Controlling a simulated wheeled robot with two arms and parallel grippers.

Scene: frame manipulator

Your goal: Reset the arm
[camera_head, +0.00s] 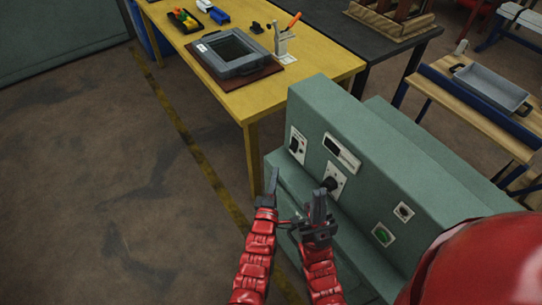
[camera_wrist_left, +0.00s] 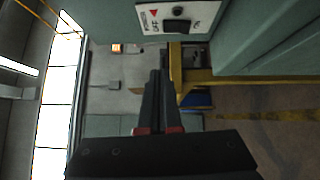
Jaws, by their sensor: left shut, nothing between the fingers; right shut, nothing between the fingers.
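My left gripper (camera_head: 272,182) is at the lower middle of the head view, pointing up and away. It is shut and empty, and its closed fingers also show in the left wrist view (camera_wrist_left: 160,85). My right gripper (camera_head: 318,205) is just to its right, shut and empty. Both red arms come up from the bottom edge, close together. The grippers are in front of a green machine cabinet (camera_head: 400,165), near its panel with a dark knob (camera_head: 331,183). I cannot tell whether either gripper touches the cabinet.
The cabinet also bears a switch plate (camera_head: 297,144) and a green button (camera_head: 383,234). A yellow table (camera_head: 215,85) with a grey bin (camera_head: 237,68) stands behind it. A wooden bench (camera_head: 475,110) with a grey tray (camera_head: 490,88) is at the right. The floor (camera_head: 90,170) at left is clear.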

